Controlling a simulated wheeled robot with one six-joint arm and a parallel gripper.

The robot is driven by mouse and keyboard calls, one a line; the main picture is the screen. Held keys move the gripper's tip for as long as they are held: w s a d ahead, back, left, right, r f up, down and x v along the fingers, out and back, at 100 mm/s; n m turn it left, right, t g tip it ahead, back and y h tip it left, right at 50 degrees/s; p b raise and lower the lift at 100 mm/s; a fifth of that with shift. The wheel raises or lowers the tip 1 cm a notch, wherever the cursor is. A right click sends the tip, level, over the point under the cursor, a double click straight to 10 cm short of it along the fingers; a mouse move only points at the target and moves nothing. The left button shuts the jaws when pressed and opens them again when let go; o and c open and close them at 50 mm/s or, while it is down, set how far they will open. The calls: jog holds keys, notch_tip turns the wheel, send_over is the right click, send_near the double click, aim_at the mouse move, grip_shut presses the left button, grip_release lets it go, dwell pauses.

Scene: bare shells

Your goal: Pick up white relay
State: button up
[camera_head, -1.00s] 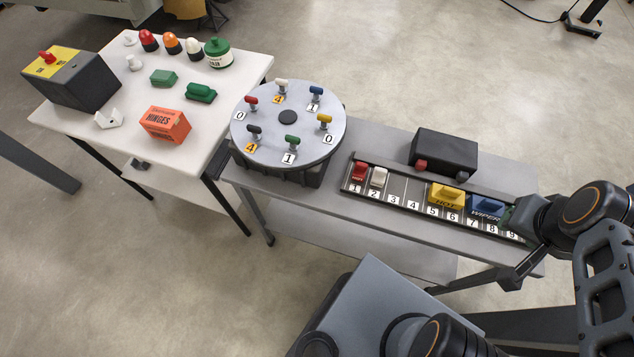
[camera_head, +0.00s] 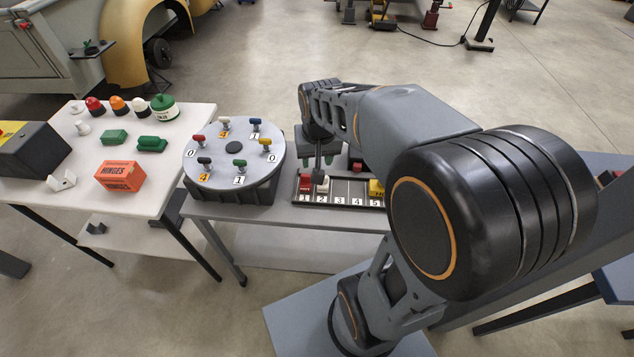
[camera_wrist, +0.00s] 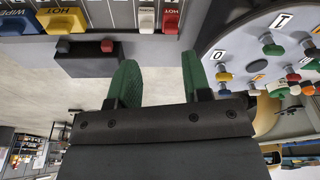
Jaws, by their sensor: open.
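The white relay (camera_head: 323,185) stands upright in slot 2 of the numbered rail (camera_head: 340,201), just right of the red relay (camera_head: 305,182) in slot 1. In the wrist view the white relay (camera_wrist: 146,20) and the red relay (camera_wrist: 170,20) show side by side at the top, beyond my fingertips. My gripper (camera_wrist: 160,58) has its green fingers apart with nothing between them. In the head view my gripper (camera_head: 315,158) is by the rail near these relays, partly hidden; contact cannot be told.
A yellow HOT block (camera_head: 377,188) sits farther right on the rail, partly behind my arm. A black box (camera_wrist: 88,60) stands behind the rail. The round dial table (camera_head: 236,160) with several coloured knobs is left of the rail. A white table (camera_head: 90,180) stands farther left.

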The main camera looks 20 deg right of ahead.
jog(key=w+d+f+m, duration=0.1)
jog(key=w+d+f, duration=0.1)
jog(key=f, duration=0.2)
jog(key=w+d+f+m+g+p, duration=0.1)
jog(key=w+f, duration=0.1)
jog(key=f, duration=0.3)
jog(key=w+d+f+m+g, duration=0.1)
jog(key=w+d+f, duration=0.1)
jog(key=f, duration=0.3)
jog(key=shift+w+d+f, duration=0.1)
jog(key=shift+w+d, duration=0.25)
jog(key=shift+w, duration=0.1)
jog(key=shift+w+a+f+p, duration=0.1)
jog(key=shift+f+p, duration=0.8)
jog(key=shift+f, duration=2.2)
jog(key=shift+c, duration=0.4)
jog(key=c, duration=0.5)
jog(key=shift+r, duration=0.1)
